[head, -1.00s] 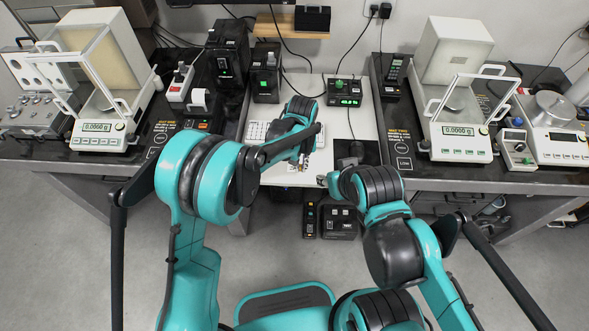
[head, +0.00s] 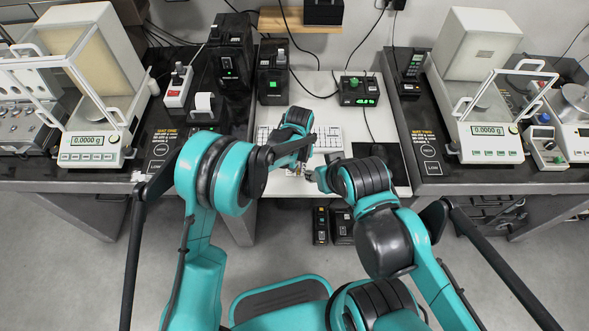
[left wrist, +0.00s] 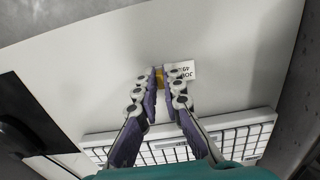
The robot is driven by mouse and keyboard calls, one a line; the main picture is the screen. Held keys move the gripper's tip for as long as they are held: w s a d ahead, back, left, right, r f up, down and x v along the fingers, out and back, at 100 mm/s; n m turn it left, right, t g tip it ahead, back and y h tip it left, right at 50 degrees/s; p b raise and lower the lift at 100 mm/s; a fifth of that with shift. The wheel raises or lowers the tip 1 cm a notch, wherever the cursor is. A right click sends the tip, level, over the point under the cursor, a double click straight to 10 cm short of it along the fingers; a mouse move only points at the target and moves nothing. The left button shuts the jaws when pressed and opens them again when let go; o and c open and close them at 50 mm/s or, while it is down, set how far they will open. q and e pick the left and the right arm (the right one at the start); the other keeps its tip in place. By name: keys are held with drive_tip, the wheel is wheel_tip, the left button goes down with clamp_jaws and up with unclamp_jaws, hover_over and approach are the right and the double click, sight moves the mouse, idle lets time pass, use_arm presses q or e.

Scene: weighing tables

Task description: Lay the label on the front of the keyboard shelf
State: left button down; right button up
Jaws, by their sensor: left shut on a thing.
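The label (left wrist: 182,71) is a small white piece with dark print and a yellow-brown part at the fingers. My left gripper (left wrist: 161,74) is shut on it, over the bare white keyboard shelf (left wrist: 225,45), between the keyboard and the shelf's front edge. I cannot tell whether the label touches the surface. In the head view, the left gripper (head: 297,169) is partly hidden by its arm, near the front of the shelf (head: 398,182). My right arm's end (head: 317,175) is close beside it; its fingers cannot be made out.
A white keyboard (head: 328,136) lies on the shelf behind the left gripper, with a dark pad (head: 378,160) to its right. A black box with green digits (head: 358,91) stands farther back. Balances stand on the left table (head: 88,140) and right table (head: 487,140).

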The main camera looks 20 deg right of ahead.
use_arm(q)
drive_tip(key=shift+s+d+r, duration=0.15)
drive_tip(key=c, duration=1.7)
unclamp_jaws()
wheel_tip(320, 180, up, 12)
drive_tip(key=p, duration=0.3)
drive_tip(key=shift+p, duration=0.4)
